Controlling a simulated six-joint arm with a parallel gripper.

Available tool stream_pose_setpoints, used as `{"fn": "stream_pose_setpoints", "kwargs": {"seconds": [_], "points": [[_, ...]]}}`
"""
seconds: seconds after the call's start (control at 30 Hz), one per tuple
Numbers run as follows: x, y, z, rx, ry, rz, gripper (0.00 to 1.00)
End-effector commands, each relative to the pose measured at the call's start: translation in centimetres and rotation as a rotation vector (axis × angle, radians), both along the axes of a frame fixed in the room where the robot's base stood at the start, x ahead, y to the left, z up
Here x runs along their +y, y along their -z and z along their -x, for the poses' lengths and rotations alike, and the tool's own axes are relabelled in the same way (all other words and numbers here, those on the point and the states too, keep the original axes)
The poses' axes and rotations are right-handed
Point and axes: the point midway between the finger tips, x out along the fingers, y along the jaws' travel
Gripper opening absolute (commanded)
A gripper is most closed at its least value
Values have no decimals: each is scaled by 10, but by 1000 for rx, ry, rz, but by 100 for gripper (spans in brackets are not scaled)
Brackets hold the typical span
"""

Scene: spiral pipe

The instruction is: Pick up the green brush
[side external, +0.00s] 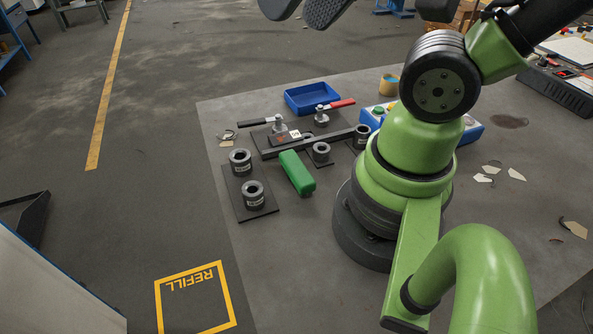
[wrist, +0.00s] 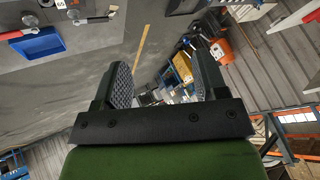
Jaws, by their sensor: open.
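The green brush (side external: 297,173) is a green block-shaped piece lying on the grey table in the side external view. It lies between the holders on the left and the base of my arm. My gripper (side external: 305,6) shows only in part at the top edge of that view, high above the table and well away from the brush. In the wrist view my gripper (wrist: 161,85) has its two dark, ridged fingers wide apart with nothing between them. The brush is not in the wrist view.
Black ring holders (side external: 254,195) stand on a dark plate left of the brush. A dark bar (side external: 285,147) and clamps with red (side external: 341,103) and black handles lie behind it. A blue tray (side external: 312,98) is at the back. Paper scraps (side external: 483,178) lie at right.

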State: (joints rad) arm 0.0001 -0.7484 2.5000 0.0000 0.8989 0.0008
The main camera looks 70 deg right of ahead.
Motion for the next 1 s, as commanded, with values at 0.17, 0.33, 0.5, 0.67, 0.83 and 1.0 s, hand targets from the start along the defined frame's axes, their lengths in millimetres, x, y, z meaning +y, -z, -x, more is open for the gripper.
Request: {"fn": "stream_pose_setpoints", "kwargs": {"seconds": [0.17, 0.33, 0.5, 0.67, 0.83, 1.0], "points": [[-7, 15, -14, 73, 46, 11, 66], [-25, 55, -39, 228, 147, 35, 66], [-43, 107, -54, 389, 241, 56, 66], [-57, 157, -53, 526, 308, 62, 66], [-63, 193, -45, 620, 350, 58, 66], [-65, 209, -40, 654, 364, 55, 66]]}}
